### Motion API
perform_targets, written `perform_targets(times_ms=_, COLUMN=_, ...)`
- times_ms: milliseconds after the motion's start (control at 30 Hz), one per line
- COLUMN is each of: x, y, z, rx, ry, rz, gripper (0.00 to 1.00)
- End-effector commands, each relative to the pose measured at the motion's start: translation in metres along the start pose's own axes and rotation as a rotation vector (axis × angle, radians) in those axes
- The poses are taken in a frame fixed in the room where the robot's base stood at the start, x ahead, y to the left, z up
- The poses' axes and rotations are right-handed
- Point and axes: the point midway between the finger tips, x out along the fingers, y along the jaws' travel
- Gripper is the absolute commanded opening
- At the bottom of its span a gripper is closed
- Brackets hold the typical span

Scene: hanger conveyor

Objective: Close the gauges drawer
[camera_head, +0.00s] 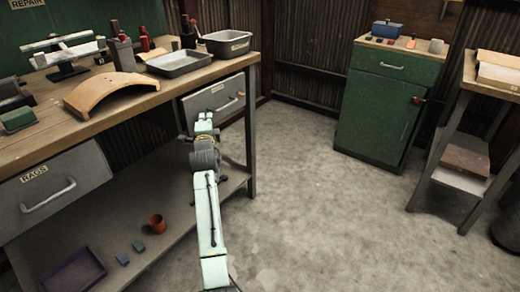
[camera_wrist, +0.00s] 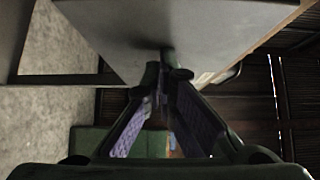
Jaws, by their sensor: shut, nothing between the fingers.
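A grey drawer (camera_head: 224,88) with a bar handle (camera_head: 228,104) sits under the right end of the wooden workbench. Its label is too small to read, and I cannot tell how far it stands out. My gripper (camera_head: 203,117) is in front of its lower left part, shut and empty. In the wrist view the fingertips of my gripper (camera_wrist: 168,72) are together, close to a large grey panel (camera_wrist: 150,30). A dark handle (camera_wrist: 232,73) shows beyond the panel's right edge. Whether the fingertips touch the panel cannot be told.
The workbench (camera_head: 225,62) carries a grey tray (camera_head: 180,62), a bin (camera_head: 228,43) and a curved wooden piece (camera_head: 118,92). A drawer labelled RAGS (camera_head: 55,190) is at left. A lower shelf (camera_head: 105,215) lies below. A green cabinet (camera_head: 375,110) stands at back right; the floor between is clear.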

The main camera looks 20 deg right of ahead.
Motion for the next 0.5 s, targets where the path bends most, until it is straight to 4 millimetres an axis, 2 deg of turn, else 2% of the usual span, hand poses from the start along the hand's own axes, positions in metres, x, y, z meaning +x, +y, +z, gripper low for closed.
perform_targets(times_ms=33, x=0.006, y=0.004, z=0.008, rx=0.001, ry=-0.003, rz=-0.001, gripper=0.0)
perform_targets(times_ms=200, x=0.019, y=0.002, z=0.019, rx=0.001, ry=0.0, rz=0.0, gripper=0.0)
perform_targets(times_ms=500, x=0.024, y=-0.001, z=0.024, rx=-0.001, ry=-0.001, rz=0.0, gripper=0.0)
